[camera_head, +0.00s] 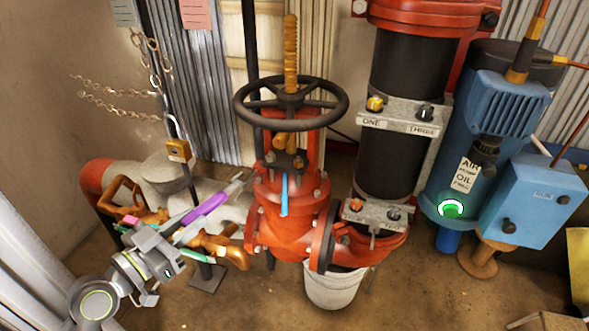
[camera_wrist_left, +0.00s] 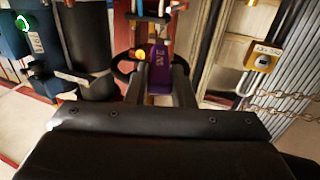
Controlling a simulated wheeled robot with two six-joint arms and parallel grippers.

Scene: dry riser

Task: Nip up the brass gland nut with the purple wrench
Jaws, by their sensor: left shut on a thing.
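The purple wrench (camera_head: 205,209) slants up and to the right in the head view, its grey end reaching toward the red valve (camera_head: 290,212). My left gripper (camera_head: 177,236) is shut on the wrench's lower part. The wrist view shows the purple handle (camera_wrist_left: 160,74) with lettering, in front of the black handwheel. A brass piece (camera_head: 285,143), seemingly the gland nut, sits under the handwheel at the foot of the threaded stem. The wrench end looks left of and lower than it; a gap shows between them. My right gripper is in neither view.
The black handwheel (camera_head: 291,103) overhangs the brass piece. A blue strip (camera_head: 284,194) hangs on the valve front. A padlock (camera_head: 179,150) and chains (camera_head: 120,105) are at left. Black pipe (camera_head: 392,150) and blue machine (camera_head: 485,135) stand right. A white bucket (camera_head: 335,286) is below.

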